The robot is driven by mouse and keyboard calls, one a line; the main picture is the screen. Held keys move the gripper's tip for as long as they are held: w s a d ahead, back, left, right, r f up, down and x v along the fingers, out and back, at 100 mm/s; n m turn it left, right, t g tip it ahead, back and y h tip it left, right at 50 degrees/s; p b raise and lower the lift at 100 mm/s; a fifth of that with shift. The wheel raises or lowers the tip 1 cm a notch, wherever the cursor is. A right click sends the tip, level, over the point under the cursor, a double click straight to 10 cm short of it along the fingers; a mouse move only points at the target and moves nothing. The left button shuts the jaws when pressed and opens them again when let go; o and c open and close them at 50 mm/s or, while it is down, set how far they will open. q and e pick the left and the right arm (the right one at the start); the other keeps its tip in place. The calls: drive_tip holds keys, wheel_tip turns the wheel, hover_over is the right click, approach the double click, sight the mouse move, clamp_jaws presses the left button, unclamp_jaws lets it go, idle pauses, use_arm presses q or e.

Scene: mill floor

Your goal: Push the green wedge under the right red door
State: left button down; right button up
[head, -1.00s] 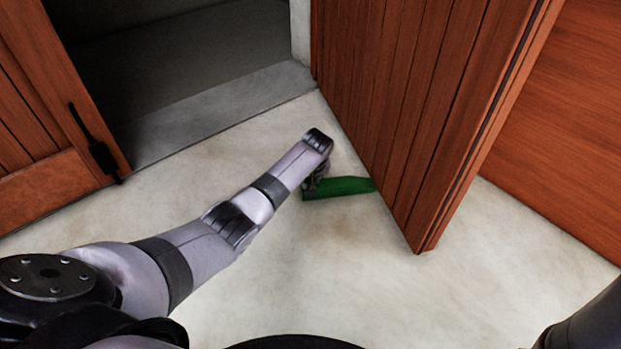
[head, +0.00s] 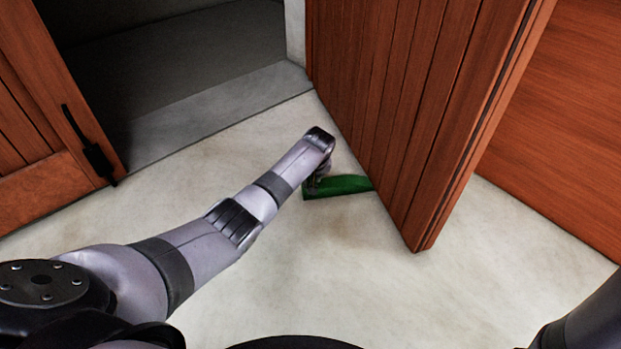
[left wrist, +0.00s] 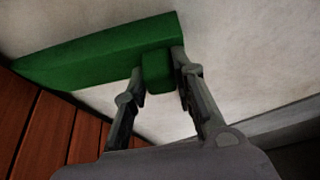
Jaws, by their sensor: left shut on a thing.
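The green wedge (head: 345,186) lies on the floor, its thin end at the bottom edge of the right red door (head: 400,130). The head view does not show how far the tip goes under the door. The door stands open, swung out over the floor. My left gripper (head: 316,186) is at the wedge's thick end, partly hidden by my arm. In the left wrist view, my left gripper (left wrist: 158,72) is shut on a green block at the thick end of the wedge (left wrist: 95,52), and the thin end meets the door (left wrist: 40,125). My right gripper is out of view.
A left red door (head: 45,120) with a black handle stands at the left. A dark opening with a grey sill (head: 215,110) lies between the doors. A red wood wall (head: 560,130) is at the right. The pale floor (head: 330,275) in front is clear.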

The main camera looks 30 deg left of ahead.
use_arm(q)
drive_tip(key=c, duration=1.2)
unclamp_jaws()
drive_tip(key=shift+c, duration=0.2)
drive_tip(key=v, duration=1.2)
